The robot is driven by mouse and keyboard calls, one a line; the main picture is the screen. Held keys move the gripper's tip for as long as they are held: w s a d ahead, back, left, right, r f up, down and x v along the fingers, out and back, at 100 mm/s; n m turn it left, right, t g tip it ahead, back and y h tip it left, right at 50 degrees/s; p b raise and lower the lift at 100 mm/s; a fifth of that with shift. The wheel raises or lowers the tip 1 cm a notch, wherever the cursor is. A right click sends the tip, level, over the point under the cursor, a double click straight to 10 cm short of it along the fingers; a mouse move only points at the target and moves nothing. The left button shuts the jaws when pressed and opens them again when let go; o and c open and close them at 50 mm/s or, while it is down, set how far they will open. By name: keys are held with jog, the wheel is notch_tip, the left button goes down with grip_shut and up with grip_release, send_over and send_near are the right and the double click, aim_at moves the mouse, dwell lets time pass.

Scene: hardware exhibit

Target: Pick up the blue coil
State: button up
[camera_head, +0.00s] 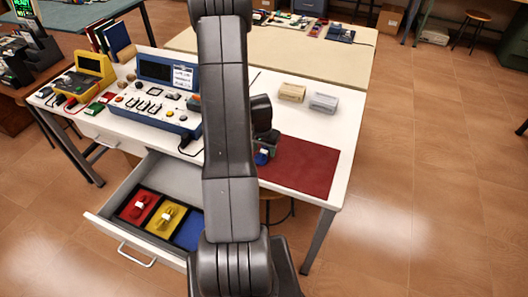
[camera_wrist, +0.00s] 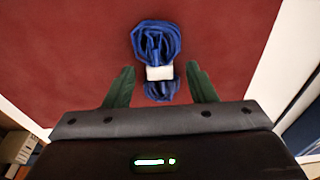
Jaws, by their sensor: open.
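The blue coil (camera_wrist: 157,43) is a bundle of blue cable with a white band around its middle. It lies on the dark red mat (camera_wrist: 60,50) in the wrist view. My gripper (camera_wrist: 160,82) is open, with its two dark green fingers on either side of the coil's near end. In the head view a small part of the coil (camera_head: 262,158) shows below my gripper (camera_head: 264,150), near the left edge of the mat (camera_head: 300,165). My arm hides much of this area.
An open drawer (camera_head: 98,212) below the white table (camera_head: 345,130) has red, yellow and blue compartments, with a coil in the red and the yellow one. A blue instrument panel (camera_head: 150,105) stands left of my arm. Beige and grey blocks (camera_head: 292,92) (camera_head: 324,102) sit behind the mat.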

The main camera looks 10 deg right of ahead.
jog(key=shift+f, duration=0.25)
jog(key=shift+c, duration=0.2)
jog(key=c, duration=1)
jog(key=shift+c, duration=0.2)
jog(key=shift+r, duration=0.1)
